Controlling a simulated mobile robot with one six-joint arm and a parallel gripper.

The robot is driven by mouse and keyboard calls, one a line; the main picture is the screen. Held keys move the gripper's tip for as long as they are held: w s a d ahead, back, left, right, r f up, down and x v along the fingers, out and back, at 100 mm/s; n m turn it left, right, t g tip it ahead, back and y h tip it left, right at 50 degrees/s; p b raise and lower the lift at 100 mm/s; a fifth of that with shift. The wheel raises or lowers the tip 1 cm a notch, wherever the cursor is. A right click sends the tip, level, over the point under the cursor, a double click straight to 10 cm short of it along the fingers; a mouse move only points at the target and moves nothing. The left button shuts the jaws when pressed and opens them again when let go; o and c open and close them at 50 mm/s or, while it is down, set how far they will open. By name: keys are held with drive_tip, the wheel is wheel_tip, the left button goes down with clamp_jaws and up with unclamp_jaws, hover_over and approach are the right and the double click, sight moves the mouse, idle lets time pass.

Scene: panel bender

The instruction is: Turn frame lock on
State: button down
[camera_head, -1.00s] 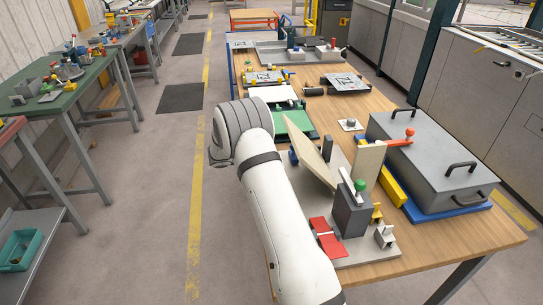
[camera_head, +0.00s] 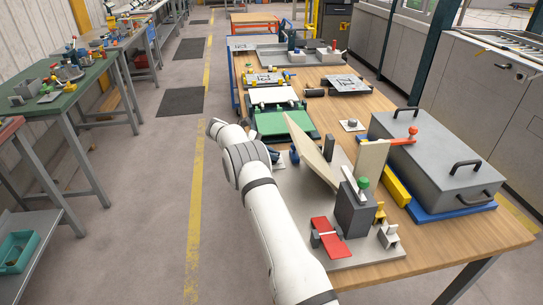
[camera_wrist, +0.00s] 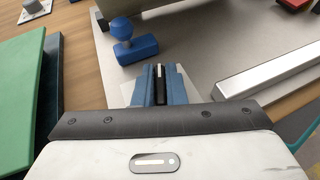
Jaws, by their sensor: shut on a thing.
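My gripper (camera_wrist: 160,88) has blue fingers and is shut on a thin dark part (camera_wrist: 159,92) with a pale strip, seen between them in the wrist view. A blue round knob (camera_wrist: 121,28) on a blue block (camera_wrist: 133,50) stands just beyond the fingertips, apart from them. The fingers are over the pale grey plate (camera_wrist: 205,45) of the fixture. No label shows which part is the frame lock.
A green board (camera_head: 282,124) lies beyond the fixture, and its edge (camera_wrist: 22,100) is close on the left in the wrist view.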

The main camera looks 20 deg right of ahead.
drive_tip(key=shift+m+g, duration=0.4)
drive_tip(key=c, duration=1.5)
unclamp_jaws()
wheel_tip(320, 180, up, 9)
drive_tip(key=shift+f+p, duration=0.1)
drive_tip(key=shift+p, duration=0.2)
drive_tip(key=shift+r+p, duration=0.65)
